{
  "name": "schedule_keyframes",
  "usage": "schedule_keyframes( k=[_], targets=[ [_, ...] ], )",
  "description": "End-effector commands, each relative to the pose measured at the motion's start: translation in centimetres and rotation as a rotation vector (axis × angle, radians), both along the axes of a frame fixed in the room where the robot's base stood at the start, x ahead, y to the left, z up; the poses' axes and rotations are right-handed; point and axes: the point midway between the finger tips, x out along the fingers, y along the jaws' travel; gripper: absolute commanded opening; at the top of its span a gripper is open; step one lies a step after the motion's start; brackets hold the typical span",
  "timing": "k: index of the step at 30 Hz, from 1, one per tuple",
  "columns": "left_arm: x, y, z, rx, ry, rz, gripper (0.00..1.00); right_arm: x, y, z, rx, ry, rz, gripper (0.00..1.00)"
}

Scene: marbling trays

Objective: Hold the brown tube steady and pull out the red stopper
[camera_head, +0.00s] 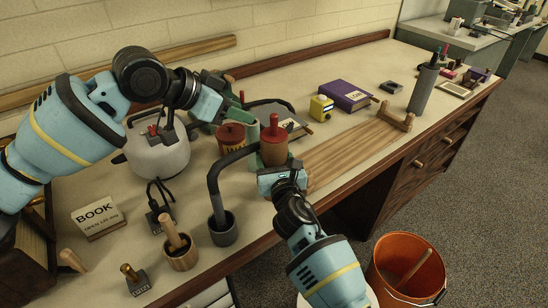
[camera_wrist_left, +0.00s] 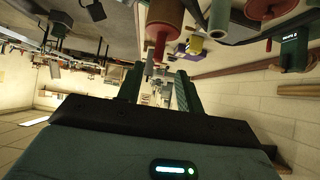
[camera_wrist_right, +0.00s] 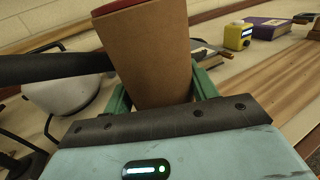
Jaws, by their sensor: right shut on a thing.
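The brown tube (camera_head: 274,152) is upright near the middle of the bench, with the red stopper (camera_head: 273,127) in its top. My right gripper (camera_head: 283,172) is shut on the tube's lower part; the tube also stands between its fingers in the right wrist view (camera_wrist_right: 150,58), where only the stopper's edge (camera_wrist_right: 115,7) shows. My left gripper (camera_head: 238,100) is open and empty, up and to the left of the stopper. In the left wrist view, which is upside down, the stopper (camera_wrist_left: 160,42) hangs from the tube (camera_wrist_left: 165,12), just beyond the spread fingers (camera_wrist_left: 158,88).
A red lidded pot (camera_head: 230,140) and a green tube (camera_head: 253,130) stand close left of the brown tube. A dark bent pipe (camera_head: 214,185) rises in front of them, near a white kettle (camera_head: 160,158). Wooden board (camera_head: 350,150) lies to the right. An orange bucket (camera_head: 405,265) is on the floor.

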Motion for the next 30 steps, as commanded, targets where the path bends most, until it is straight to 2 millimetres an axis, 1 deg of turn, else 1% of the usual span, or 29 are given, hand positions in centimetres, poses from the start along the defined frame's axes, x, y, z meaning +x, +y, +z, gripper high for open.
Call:
schedule_keyframes(
  k=[9,10,11,16,20,24,30],
  targets=[
    [0.0,0.0,0.0,0.0,0.0,0.0,0.36,0.0,0.0,-0.1,0.0,0.002,0.0,0.3],
    [0.0,0.0,0.0,0.0,0.0,0.0,0.38,0.0,0.0,-0.1,0.0,0.002,0.0,0.3],
    [0.0,0.0,0.0,0.0,-0.001,-0.001,0.41,0.0,0.0,-0.1,0.0,0.002,0.0,0.3],
    [0.2,0.2,-0.8,0.053,-0.061,-0.021,0.41,0.0,0.0,-0.1,0.0,0.002,0.0,0.3],
    [0.8,0.7,-2.3,0.184,-0.212,-0.077,0.41,0.0,0.0,-0.1,0.0,0.002,0.0,0.3],
    [1.4,1.3,-4.2,0.399,-0.444,-0.179,0.41,0.0,0.0,-0.1,0.0,0.002,0.0,0.3],
    [1.8,1.8,-6.0,0.73,-0.771,-0.346,0.41,0.0,0.0,-0.1,0.0,0.002,0.0,0.3]
  ],
)
